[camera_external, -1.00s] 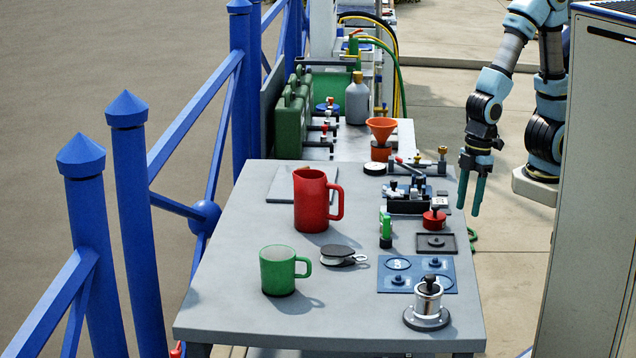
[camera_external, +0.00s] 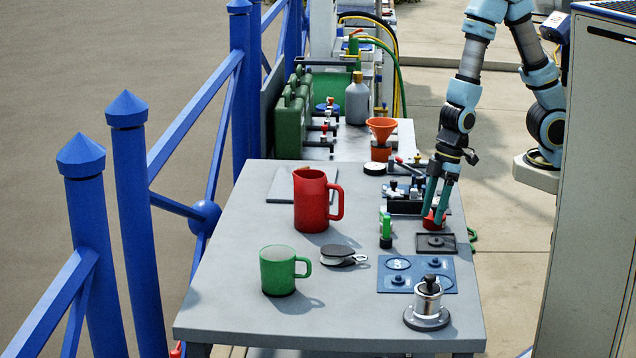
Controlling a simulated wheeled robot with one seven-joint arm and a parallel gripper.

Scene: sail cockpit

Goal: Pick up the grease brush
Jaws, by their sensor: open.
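I cannot make out the grease brush for certain. A small red pot (camera_external: 428,225) stands at the right side of the grey table, partly hidden behind my fingers. A small upright green item (camera_external: 386,230) with a dark foot stands left of it; I cannot tell whether it is a brush. My gripper (camera_external: 434,212) is open and points down, its fingertips at the red pot in the picture. I cannot tell whether they touch it. No held thing shows between the fingers.
A blue mat (camera_external: 417,284) and a dark tray (camera_external: 428,249) lie near the pot. The table's front left is clear.

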